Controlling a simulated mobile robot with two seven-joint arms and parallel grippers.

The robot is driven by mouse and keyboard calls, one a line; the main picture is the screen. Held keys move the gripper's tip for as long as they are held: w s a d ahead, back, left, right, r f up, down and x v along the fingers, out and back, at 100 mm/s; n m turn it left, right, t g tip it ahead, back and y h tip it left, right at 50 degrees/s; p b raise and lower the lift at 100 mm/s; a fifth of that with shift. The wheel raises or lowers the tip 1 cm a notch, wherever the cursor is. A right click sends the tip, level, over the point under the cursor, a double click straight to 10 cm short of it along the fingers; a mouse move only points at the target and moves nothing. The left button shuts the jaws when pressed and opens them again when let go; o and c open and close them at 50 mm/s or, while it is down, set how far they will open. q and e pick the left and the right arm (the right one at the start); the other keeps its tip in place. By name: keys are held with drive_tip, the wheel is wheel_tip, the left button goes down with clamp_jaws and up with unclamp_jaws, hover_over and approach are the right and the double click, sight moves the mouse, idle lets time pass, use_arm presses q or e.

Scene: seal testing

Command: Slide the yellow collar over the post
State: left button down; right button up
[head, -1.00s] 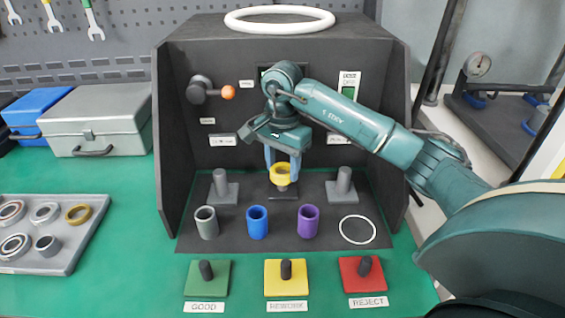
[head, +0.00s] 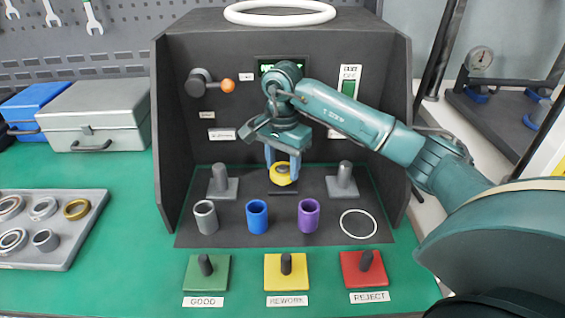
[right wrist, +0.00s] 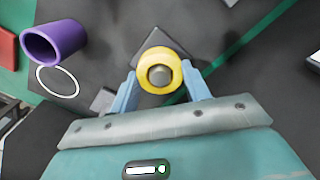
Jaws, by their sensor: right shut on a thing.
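The yellow collar (head: 281,181) is at the middle of the dark booth, between two grey side posts. My right gripper (head: 283,174) is shut on it from above, one blue finger on each side. The collar sits around the middle post (head: 283,169), whose grey top shows inside the ring. In the right wrist view the collar (right wrist: 149,60) surrounds the round grey post top (right wrist: 160,75), between the fingertips (right wrist: 160,78). The collar hides the post's lower part, so I cannot tell how far down it sits. My left gripper is out of view.
Grey posts stand left (head: 220,183) and right (head: 343,182). In front are grey (head: 205,219), blue (head: 257,219) and purple (head: 308,217) cups and a white ring (head: 358,212). Green, yellow and red pegged plates line the front. A ring tray (head: 85,232) lies left.

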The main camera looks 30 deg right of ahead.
drive_tip(key=shift+a+f, duration=0.1)
drive_tip(key=shift+f, duration=0.15)
idle(0.3)
drive_tip(key=o, duration=1.3)
drive_tip(key=shift+r+p, duration=0.3)
drive_tip(key=shift+r, duration=0.25)
drive_tip(key=shift+r+p, duration=1.35)
drive_tip(key=shift+r, duration=0.65)
